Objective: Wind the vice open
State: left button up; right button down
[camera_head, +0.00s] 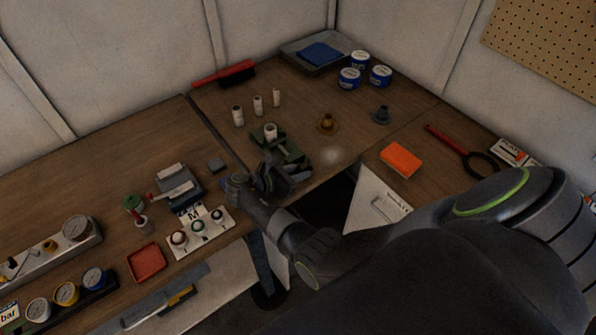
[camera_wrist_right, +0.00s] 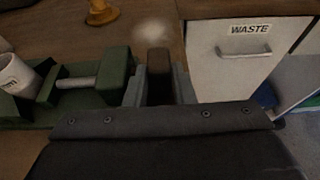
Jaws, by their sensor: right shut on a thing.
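The green vice (camera_head: 281,142) stands near the front edge of the back table. A white cylinder (camera_head: 270,131) stands at its far jaw. In the right wrist view, the vice (camera_wrist_right: 115,75) is at the left, with a bare grey screw (camera_wrist_right: 76,82) between its green blocks, and the white cylinder (camera_wrist_right: 17,75) shows beside it. My right gripper (camera_head: 286,172) is at the vice's near end. It is shut on a dark upright piece (camera_wrist_right: 158,72), apparently the vice handle, which shows between the grey fingers. The rest of the handle is hidden. My left gripper is out of view.
A white waste drawer (camera_wrist_right: 245,52) is to the right, below table height.

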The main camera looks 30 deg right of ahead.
jog(key=c, duration=1.5)
grip_release()
jog(key=shift+r, duration=0.1)
